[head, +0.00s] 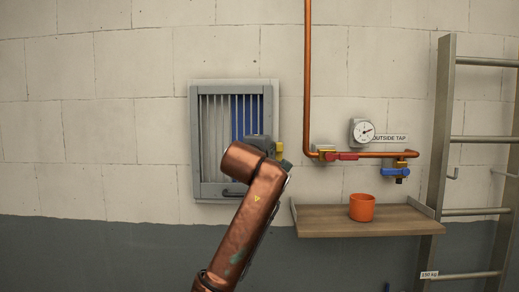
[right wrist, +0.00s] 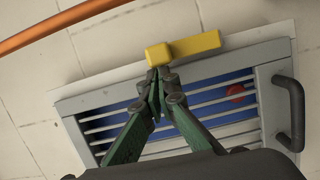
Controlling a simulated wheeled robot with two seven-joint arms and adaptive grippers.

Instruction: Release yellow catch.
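The yellow catch (head: 279,149) sits at the right edge of a grey louvred cover (head: 197,150). In the right wrist view the catch (right wrist: 196,45) is a yellow bar with a block at its left end, across the frame of the cover (right wrist: 272,92). My right gripper (head: 284,164) is right at the catch, partly hidden by my copper arm. In the wrist view the green fingers of the right gripper (right wrist: 163,76) come together just below the catch's block. They look shut with nothing clear between them; whether they touch the catch I cannot tell. My left gripper is out of view.
The cover has a dark handle (right wrist: 290,113); blue and a red spot show behind its slats. To the right are a copper pipe (head: 308,70), a gauge (head: 362,131), a red lever (head: 341,156), a blue tap (head: 396,171), an orange pot (head: 361,207) on a shelf (head: 330,229), and a ladder (head: 441,130).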

